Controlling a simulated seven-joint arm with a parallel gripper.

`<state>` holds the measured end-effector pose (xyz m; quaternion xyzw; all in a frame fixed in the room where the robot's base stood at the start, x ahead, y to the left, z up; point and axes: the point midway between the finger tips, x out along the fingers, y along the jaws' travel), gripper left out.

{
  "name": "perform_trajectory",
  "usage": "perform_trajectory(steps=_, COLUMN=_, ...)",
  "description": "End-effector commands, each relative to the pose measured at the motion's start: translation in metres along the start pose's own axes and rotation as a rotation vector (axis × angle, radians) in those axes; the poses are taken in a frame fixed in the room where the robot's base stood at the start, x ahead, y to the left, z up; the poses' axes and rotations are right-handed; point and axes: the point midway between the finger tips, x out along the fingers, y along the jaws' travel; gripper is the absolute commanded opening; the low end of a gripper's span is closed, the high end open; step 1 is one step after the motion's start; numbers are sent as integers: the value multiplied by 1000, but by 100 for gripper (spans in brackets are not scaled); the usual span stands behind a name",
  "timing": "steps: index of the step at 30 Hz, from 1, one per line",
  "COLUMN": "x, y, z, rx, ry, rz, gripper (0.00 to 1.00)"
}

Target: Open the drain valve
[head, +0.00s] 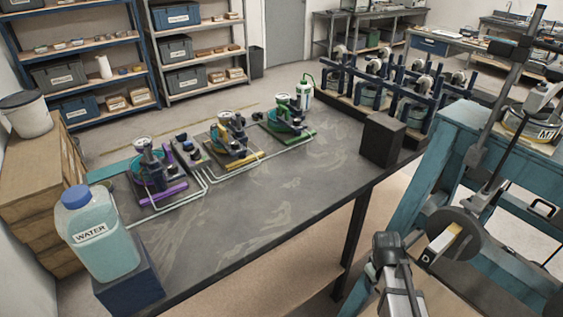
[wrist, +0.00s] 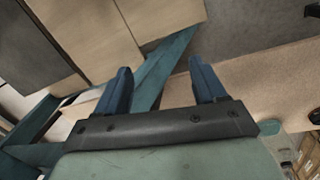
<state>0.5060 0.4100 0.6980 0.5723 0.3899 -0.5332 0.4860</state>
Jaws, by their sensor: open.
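My gripper (wrist: 161,88) shows in the wrist view with its two blue fingers apart and nothing between them. It is over floor and wooden panels, away from the table's apparatus. In the head view three small devices stand on the dark table: one with a purple base (head: 163,192), one with a yellow base (head: 245,160) and one with a green base (head: 296,139). Each has a round dial on top, and pale tubes (head: 207,183) run along the table by them. The devices are too small to tell which part is the drain valve. I cannot pick out my gripper in the head view.
A water jug (head: 100,245) stands on a dark blue block (head: 130,281) at the table's near left corner. A black box (head: 382,139) stands at the right edge. A teal frame (head: 432,165) with a wheel stands at right. The table's middle (head: 255,215) is clear.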

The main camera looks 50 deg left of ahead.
Motion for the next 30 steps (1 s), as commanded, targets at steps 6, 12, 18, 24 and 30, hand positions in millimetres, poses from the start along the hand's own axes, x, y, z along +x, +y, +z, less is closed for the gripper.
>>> perform_trajectory(steps=6, x=-81, y=15, z=-61, rx=-183, ry=125, rz=187, gripper=70)
perform_trajectory(steps=12, x=-163, y=18, z=-109, rx=-339, ry=226, rz=363, gripper=70)
perform_trajectory(steps=18, x=-234, y=15, z=-142, rx=-459, ry=299, rz=508, gripper=70)
perform_trajectory(steps=24, x=-290, y=8, z=-172, rx=-520, ry=359, rz=607, gripper=70)
perform_trajectory(steps=30, x=-352, y=-8, z=-239, rx=-483, ry=461, rz=648, gripper=70)
